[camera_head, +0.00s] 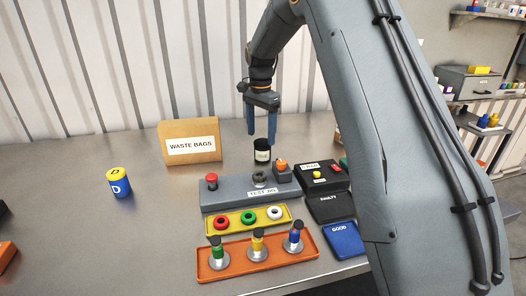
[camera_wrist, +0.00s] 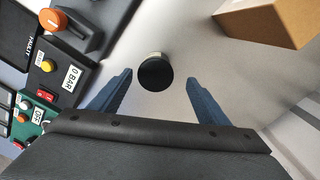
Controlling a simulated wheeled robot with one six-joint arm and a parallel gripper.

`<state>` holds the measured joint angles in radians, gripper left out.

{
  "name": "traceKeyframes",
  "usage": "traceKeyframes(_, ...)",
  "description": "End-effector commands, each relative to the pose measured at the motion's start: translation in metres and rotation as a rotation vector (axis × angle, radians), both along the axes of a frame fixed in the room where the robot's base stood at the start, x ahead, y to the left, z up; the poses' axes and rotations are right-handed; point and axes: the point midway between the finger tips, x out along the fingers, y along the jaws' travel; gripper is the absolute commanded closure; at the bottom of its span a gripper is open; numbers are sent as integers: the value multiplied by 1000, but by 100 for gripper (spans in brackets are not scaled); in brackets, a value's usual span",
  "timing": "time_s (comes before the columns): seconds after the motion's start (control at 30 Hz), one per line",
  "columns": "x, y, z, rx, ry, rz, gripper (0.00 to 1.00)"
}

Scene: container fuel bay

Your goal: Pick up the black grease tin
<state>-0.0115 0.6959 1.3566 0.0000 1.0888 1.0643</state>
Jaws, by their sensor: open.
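The black grease tin (camera_head: 262,152) stands upright on the metal table, behind the grey test jig and right of the waste bags box. It has a black lid and a pale label. In the wrist view the tin (camera_wrist: 156,74) shows its round black top, just beyond and between the fingertips. My gripper (camera_head: 262,138) points down over the tin, with its two blue fingers apart. In the wrist view my gripper (camera_wrist: 160,80) is open and empty, with a finger on each side of the tin and clear space between.
The waste bags box (camera_head: 190,142) stands left of the tin. The grey test jig (camera_head: 245,190) is in front, with an orange knob (camera_head: 281,164) close by. A black control box (camera_head: 322,176) stands to the right. A blue and yellow can (camera_head: 119,183) stands far left, with clear table around it.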

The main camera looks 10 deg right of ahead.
Motion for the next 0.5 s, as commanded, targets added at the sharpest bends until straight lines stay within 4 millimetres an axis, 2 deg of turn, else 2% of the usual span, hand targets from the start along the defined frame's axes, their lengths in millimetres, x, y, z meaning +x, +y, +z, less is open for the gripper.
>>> traceKeyframes(0.4, -7, -6, -49, 0, 2, -1, 30)
traceKeyframes(0.5, -7, -7, -56, 0, 2, -2, 30)
